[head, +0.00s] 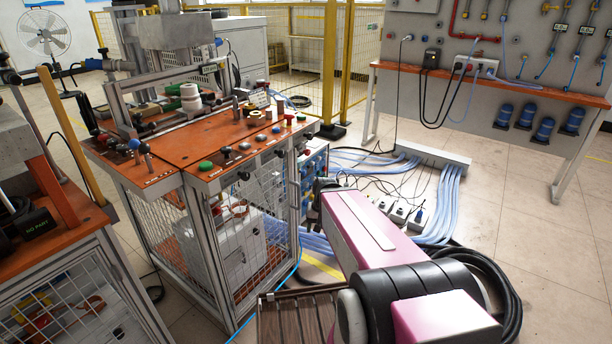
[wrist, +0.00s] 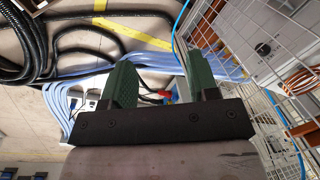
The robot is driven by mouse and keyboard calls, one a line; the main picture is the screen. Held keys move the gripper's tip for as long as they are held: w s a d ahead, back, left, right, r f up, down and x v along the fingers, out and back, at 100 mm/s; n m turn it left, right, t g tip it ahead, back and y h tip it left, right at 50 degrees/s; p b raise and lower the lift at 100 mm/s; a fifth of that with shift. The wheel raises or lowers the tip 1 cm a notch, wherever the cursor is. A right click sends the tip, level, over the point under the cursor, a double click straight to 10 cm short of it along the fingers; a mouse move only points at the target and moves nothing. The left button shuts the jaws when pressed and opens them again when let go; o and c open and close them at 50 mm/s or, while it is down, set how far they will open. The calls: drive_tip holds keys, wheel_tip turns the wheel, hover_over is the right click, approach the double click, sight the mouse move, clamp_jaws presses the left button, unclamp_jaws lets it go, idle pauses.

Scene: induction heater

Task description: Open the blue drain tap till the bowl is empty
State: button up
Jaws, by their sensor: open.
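My gripper (wrist: 158,82) shows in the wrist view with two green fingers apart and nothing between them. It points down past cables and a wire-mesh cage. In the head view my pink arm reaches forward on the right side of the heater bench, and the gripper cannot be made out. A small blue-topped fitting (head: 136,145) stands at the left front edge of the orange bench top (head: 160,158). I cannot tell if it is the drain tap. No bowl can be made out clearly, nor whether any water is in it.
The heater bench has metal posts and a mesh cage (head: 232,235) below. The wrist view also shows mesh (wrist: 275,65) close on the right. Light-blue hoses (head: 440,205) and a socket strip (head: 400,208) lie on the floor. A second bench (head: 50,250) stands at left.

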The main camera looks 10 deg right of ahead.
drive_tip(key=w+a+f+m+t+y, duration=0.1)
drive_tip(key=w+a+m+y, duration=0.1)
drive_tip(key=w+m+y, duration=0.3)
drive_tip(key=m+t+y, duration=0.6)
drive_tip(key=m+t, duration=0.6)
drive_tip(key=m, duration=0.8)
approach(303, 173)
drive_tip(key=x, duration=0.9)
drive_tip(key=shift+w+d+f, duration=0.35)
drive_tip(key=shift+w+f, duration=0.05)
drive_tip(key=shift+w, duration=0.05)
drive_tip(key=c, duration=0.9)
